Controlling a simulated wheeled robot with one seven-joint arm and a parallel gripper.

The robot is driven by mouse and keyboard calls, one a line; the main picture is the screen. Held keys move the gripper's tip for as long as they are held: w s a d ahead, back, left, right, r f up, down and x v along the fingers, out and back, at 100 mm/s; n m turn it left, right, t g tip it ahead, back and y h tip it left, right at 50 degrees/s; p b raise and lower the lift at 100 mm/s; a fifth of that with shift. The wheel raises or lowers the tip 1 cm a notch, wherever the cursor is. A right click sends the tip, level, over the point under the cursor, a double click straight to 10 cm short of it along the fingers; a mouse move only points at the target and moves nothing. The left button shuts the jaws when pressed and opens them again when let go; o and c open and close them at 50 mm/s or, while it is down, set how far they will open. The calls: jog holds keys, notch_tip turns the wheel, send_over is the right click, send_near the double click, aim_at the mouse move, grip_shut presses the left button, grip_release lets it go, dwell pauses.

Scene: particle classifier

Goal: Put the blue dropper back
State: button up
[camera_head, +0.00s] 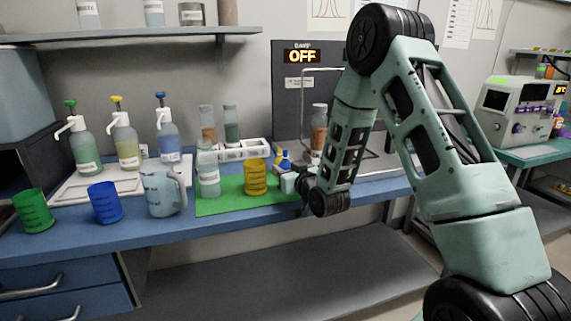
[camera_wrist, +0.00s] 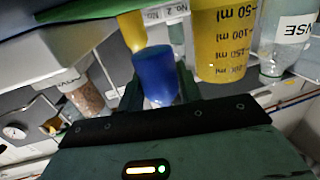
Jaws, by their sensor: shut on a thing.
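The blue dropper (camera_wrist: 154,72) shows its blue top between the two fingers of my gripper (camera_wrist: 160,92) in the wrist view. In the head view a small blue patch of the dropper (camera_head: 283,156) shows just above my gripper (camera_head: 288,178), right of the yellow beaker. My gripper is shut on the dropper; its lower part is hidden. A small yellow thing (camera_wrist: 131,30) shows just behind the dropper in the wrist view; I cannot tell what it is. The yellow beaker (camera_head: 255,177) stands on the green mat (camera_head: 228,206), and also shows in the wrist view (camera_wrist: 224,45).
A white rack (camera_head: 243,151) with vials stands behind the mat. A clear bottle (camera_head: 209,178), a jug (camera_head: 163,192), a blue beaker (camera_head: 105,203) and a green beaker (camera_head: 33,211) stand left. Several pump bottles are on a white tray. A panel reading OFF (camera_head: 303,56) stands behind.

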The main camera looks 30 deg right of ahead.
jog(key=shift+f, duration=1.7)
jog(key=shift+f, duration=0.1)
jog(key=o, duration=1)
jog(key=shift+b, duration=0.3)
